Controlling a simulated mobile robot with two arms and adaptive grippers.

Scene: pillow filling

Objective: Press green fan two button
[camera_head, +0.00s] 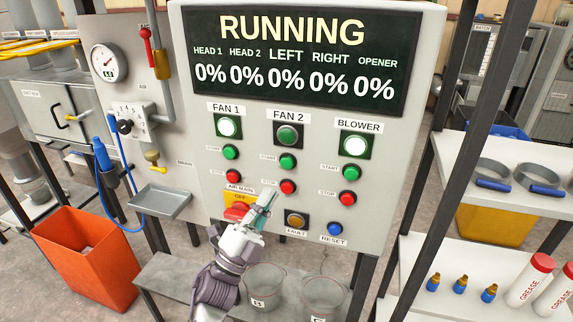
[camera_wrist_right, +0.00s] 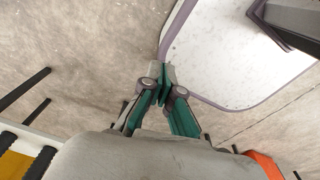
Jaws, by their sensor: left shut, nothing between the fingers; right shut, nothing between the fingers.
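The green fan two button (camera_head: 287,161) is in the middle column of the grey control panel, under the FAN 2 label (camera_head: 288,116) and a dark green lamp (camera_head: 288,135). A red stop button (camera_head: 288,187) is just below it. My left gripper (camera_head: 268,197) is shut and empty. In the head view its tips are below and left of the green button, close to the red one; I cannot tell how far from the panel.
The FAN 1 lamp (camera_head: 228,127) and BLOWER lamp (camera_head: 355,145) glow white. A small tray (camera_head: 160,205) juts out at left. An orange bin (camera_head: 88,262) stands on the floor.

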